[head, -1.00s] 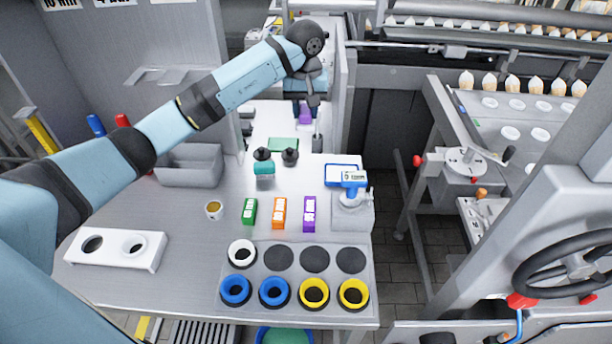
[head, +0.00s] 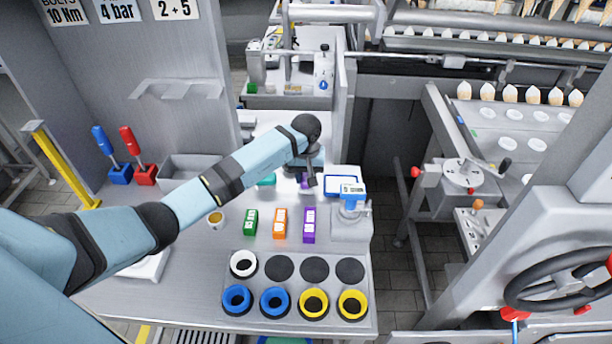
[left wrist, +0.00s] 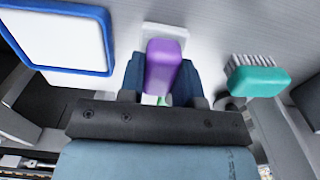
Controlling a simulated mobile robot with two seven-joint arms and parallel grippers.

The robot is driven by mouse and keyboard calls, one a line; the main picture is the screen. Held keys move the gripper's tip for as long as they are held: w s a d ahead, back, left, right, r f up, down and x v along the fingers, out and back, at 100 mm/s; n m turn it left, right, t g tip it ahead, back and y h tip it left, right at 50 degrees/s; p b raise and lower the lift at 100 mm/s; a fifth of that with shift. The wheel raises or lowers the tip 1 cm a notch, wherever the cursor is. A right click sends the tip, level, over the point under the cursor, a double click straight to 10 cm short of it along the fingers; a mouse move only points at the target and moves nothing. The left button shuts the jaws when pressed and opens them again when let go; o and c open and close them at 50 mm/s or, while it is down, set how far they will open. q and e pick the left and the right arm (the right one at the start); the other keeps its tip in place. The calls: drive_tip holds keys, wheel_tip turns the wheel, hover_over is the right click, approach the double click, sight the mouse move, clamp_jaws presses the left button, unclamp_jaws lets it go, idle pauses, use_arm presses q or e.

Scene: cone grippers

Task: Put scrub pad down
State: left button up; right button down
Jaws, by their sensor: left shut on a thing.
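My left gripper (head: 308,183) is over the far part of the table, between the teal brush and the blue-framed tablet. It is shut on a purple block, which I take to be the scrub pad (left wrist: 162,64). In the head view, only a sliver of the purple pad shows between the fingers. In the left wrist view, a white flat piece (left wrist: 168,31) shows just beyond the pad; I cannot tell whether it belongs to the pad or lies on the table. Whether the pad touches the table is unclear. My right gripper is not in view.
The teal brush (left wrist: 258,80) lies right of the pad in the wrist view. The blue-framed tablet (left wrist: 62,38) is on its left. Green (head: 251,222), orange (head: 280,223) and purple (head: 309,224) boxes stand nearer, before a mat of colored rings (head: 262,251). A grey bin (head: 190,168) is left.

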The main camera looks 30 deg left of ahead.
use_arm(q)
drive_tip(key=shift+f, duration=0.25)
drive_tip(key=shift+f, duration=0.1)
drive_tip(key=o, duration=1)
drive_tip(key=shift+r, duration=0.4)
wheel_tip(320, 180, up, 12)
drive_tip(key=shift+f+b, duration=0.25)
drive_tip(key=shift+b, duration=0.75)
